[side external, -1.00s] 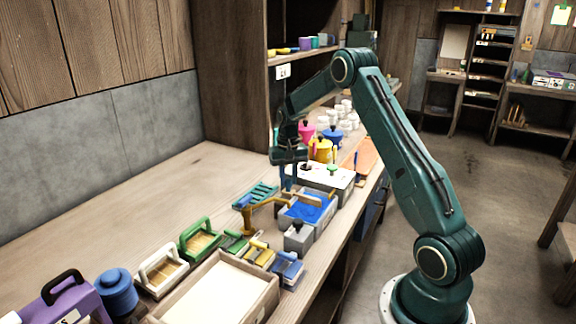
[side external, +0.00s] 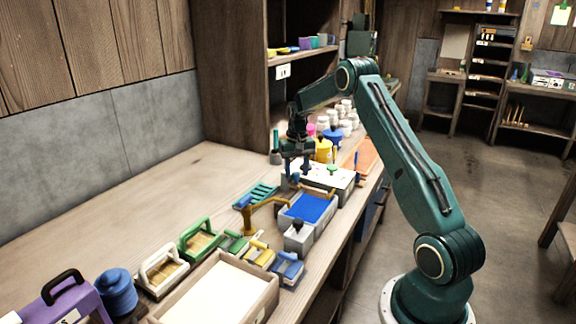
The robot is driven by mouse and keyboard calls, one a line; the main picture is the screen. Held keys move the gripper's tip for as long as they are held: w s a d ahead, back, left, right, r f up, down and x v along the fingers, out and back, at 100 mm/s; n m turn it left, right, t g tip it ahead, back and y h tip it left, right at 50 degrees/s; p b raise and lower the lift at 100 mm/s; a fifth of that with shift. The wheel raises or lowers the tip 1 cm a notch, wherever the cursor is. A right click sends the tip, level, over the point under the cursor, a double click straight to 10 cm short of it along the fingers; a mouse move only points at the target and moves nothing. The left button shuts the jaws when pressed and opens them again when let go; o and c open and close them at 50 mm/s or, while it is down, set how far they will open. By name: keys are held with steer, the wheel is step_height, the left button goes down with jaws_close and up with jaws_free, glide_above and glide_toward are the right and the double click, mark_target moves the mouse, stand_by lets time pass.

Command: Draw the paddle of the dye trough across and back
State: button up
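The dye trough (side external: 319,231) is a grey box filled with blue dye (side external: 309,208), near the front edge of the bench. Its blue surface shows almost unbroken. The paddle is hard to make out; a thin brown piece (side external: 328,191) at the trough's far end may be part of it. My gripper (side external: 294,178) points down at the far end of the trough, in front of the white box. The fingertips are small and dark, so I cannot tell whether they are shut on the paddle.
A brown post with a bent arm (side external: 248,219) stands left of the trough. A grey lidded block (side external: 298,238) stands at its near end. A white box (side external: 330,176) with jars behind lies beyond it.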

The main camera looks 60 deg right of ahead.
steer(key=shift+r, duration=0.15)
step_height(320, 180, up, 14)
steer(key=shift+f, duration=0.2)
stand_by(0.5)
steer(key=s+a+r+n+t, duration=0.1)
steer(key=s+a+r, duration=0.25)
steer(key=a, duration=0.35)
steer(key=s+a+r+n+t+h, duration=0.1)
steer(key=s+a+r+n, duration=0.1)
steer(key=a+r, duration=0.45)
steer(key=s+a+r+n+t, duration=0.1)
steer(key=s+a+r, duration=0.15)
steer(key=a, duration=0.65)
steer(key=s+a+f+n+t, duration=0.1)
steer(key=s+a+f+n, duration=0.1)
steer(key=s+a, duration=0.4)
steer(key=s+a+f+n+t+y, duration=0.1)
steer(key=s+a+f+n, duration=0.2)
steer(key=s, duration=1)
steer(key=a, duration=0.3)
steer(key=shift+s+a+t, duration=0.15)
steer(key=shift+s+t, duration=0.15)
steer(key=shift+s, duration=0.05)
